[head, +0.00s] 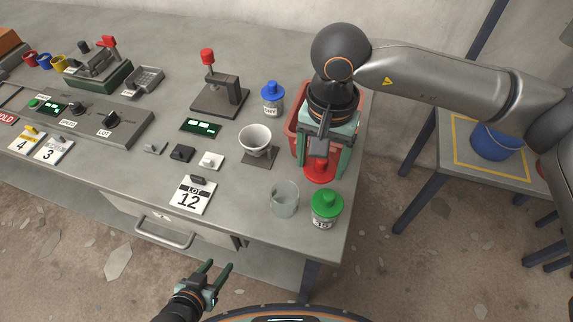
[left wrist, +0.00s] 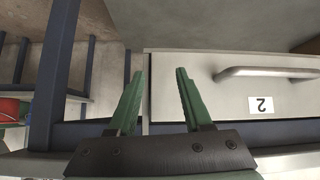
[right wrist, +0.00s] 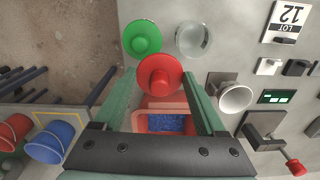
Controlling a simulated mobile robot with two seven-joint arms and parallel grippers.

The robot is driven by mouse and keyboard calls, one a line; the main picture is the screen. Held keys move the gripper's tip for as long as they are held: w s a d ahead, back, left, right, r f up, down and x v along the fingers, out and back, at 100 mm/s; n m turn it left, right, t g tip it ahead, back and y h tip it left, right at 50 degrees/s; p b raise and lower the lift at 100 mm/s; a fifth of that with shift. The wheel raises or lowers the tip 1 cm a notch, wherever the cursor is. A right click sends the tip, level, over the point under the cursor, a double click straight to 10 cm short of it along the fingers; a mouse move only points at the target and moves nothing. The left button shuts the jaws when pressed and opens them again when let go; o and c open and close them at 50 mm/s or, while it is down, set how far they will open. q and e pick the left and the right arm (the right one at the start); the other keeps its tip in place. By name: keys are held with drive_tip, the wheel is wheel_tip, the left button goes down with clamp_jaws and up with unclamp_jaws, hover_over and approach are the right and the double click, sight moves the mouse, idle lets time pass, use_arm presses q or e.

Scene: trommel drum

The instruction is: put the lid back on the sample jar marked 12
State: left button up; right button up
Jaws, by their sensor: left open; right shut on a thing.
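A red lid (head: 319,172) with a raised knob is held between the fingertips of my right gripper (head: 322,165); it also shows in the right wrist view (right wrist: 160,77). An open clear glass jar (head: 285,198) stands near the table's front right corner, below and left of the lid in the head view. No number is readable on it. It also shows in the right wrist view (right wrist: 194,40). The lid is apart from this jar. A card marked LOT 12 (head: 187,203) lies left of the jar. My left gripper (head: 220,266) is open and empty in front of the table.
A green-lidded jar (head: 326,210) stands right beside the glass jar. A red bin (head: 298,118) with blue contents is behind my right gripper. A white bowl (head: 255,140), a blue-lidded jar (head: 272,98) and a red-knobbed lever stand (head: 220,97) are further back. A drawer handle (head: 163,235) projects in front.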

use_arm(q)
drive_tip(key=d+f+b, duration=0.1)
drive_tip(key=b, duration=0.1)
drive_tip(key=w+d+b, duration=0.1)
drive_tip(key=shift+w+d+f+h+b, duration=0.15)
drive_tip(key=shift+d+f+h+b, duration=0.1)
drive_tip(key=shift+f+h+b, duration=0.15)
use_arm(e)
drive_tip(key=s+a+f+m, duration=0.1)
drive_tip(key=a+f+m, duration=0.1)
drive_tip(key=a+f, duration=0.2)
drive_tip(key=shift+s+a, duration=0.15)
drive_tip(key=shift+a, duration=1.1)
use_arm(q)
drive_tip(key=shift+a, duration=0.15)
use_arm(e)
drive_tip(key=shift+f, duration=0.1)
use_arm(q)
drive_tip(key=shift+f+b, duration=0.4)
drive_tip(key=shift+f, duration=0.1)
drive_tip(key=shift+f+b, duration=1.05)
drive_tip(key=shift+b, duration=0.05)
use_arm(e)
drive_tip(key=shift+f, duration=0.6)
drive_tip(key=o, duration=1.3)
drive_tip(key=shift+c, duration=0.2)
